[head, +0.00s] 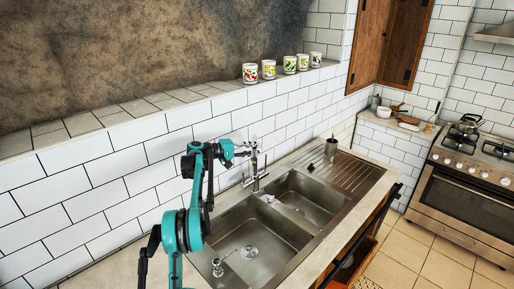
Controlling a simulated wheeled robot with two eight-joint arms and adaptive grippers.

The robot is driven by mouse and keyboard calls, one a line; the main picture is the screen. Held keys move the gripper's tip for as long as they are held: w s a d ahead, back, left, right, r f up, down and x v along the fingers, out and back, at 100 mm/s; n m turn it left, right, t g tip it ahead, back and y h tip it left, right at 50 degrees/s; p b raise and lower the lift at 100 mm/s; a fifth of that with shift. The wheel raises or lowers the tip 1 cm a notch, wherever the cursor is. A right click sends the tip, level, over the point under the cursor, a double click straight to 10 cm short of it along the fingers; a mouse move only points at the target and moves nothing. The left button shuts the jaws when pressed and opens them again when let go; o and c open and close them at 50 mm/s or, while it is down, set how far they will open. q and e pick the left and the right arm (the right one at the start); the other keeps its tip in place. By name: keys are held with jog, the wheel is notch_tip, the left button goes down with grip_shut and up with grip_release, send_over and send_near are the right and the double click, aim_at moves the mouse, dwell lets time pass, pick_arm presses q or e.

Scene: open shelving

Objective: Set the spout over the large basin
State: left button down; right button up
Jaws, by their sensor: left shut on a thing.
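The metal faucet (256,184) stands at the back of the double sink, near the divider. Its upright spout (254,160) rises to the height of my left gripper. My left gripper (248,151) is at the spout's top and shut on it; the small size hides the exact finger contact. The near basin (266,232) looks like the larger one, with a round drain in its floor. The far basin (315,198) lies beyond the divider. My teal left arm covers part of the near basin's left side. My right gripper is out of view.
A small metal fitting (220,265) stands at the near basin's front left. Several patterned mugs (268,69) line the wall ledge. A stove (470,180) stands at right.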

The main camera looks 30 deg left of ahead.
pick_arm(q)
jog(key=shift+s+a, duration=0.1)
dwell(0.4)
jog(key=c, duration=1.3)
grip_release()
jog(key=v, duration=1.2)
jog(key=shift+f, duration=0.1)
